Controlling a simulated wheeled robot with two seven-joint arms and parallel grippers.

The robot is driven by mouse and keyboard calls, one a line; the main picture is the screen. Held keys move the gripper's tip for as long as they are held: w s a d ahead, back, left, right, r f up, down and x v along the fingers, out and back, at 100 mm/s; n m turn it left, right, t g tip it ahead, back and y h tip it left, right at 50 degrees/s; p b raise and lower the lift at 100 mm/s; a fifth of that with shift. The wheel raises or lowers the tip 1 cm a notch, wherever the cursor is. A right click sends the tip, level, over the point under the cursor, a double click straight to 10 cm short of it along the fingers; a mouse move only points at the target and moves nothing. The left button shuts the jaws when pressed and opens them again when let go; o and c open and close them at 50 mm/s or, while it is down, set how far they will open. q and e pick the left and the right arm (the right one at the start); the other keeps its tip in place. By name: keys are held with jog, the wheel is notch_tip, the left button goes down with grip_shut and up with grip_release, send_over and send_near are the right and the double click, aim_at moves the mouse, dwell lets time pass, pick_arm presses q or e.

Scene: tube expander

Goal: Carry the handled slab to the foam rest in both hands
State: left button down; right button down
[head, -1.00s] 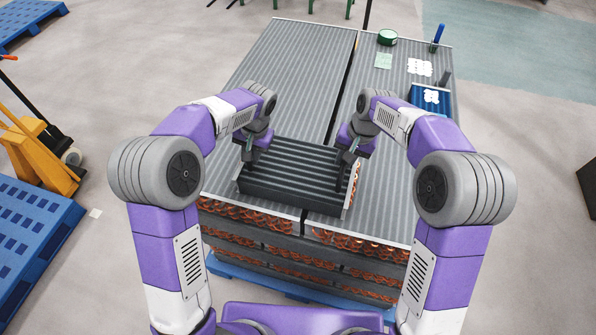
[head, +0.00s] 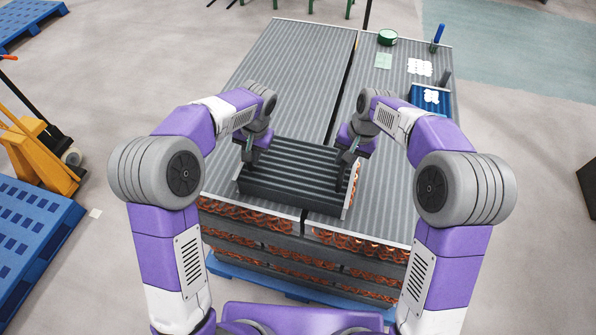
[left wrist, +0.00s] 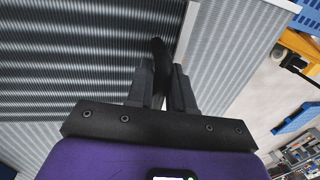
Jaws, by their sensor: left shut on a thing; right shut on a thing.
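The handled slab (head: 295,175) is a dark, ribbed block lying across the near part of the large ribbed stack. My left gripper (head: 248,162) is at its left end and my right gripper (head: 345,160) at its right end. In the left wrist view the fingers of my left gripper (left wrist: 162,80) are shut on a black handle (left wrist: 159,52) beside the ribbed slab (left wrist: 75,65). My right gripper is shut on the other end's handle, mostly hidden by the gripper itself. I cannot tell any gap under the slab. I cannot make out a foam rest.
The stack's ribbed top (head: 296,65) has clear room beyond the slab. At its far right are a green round tin (head: 387,37), a blue-handled tool (head: 438,34), white pieces (head: 420,67) and a blue item (head: 416,97). A yellow pallet truck (head: 38,150) stands left.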

dwell(0.3)
pick_arm(q)
jog(key=shift+w+r, duration=0.2)
jog(key=shift+r, duration=0.05)
pick_arm(e)
jog(key=shift+w+r, duration=0.15)
jog(key=shift+r, duration=0.05)
jog(key=shift+r, duration=0.1)
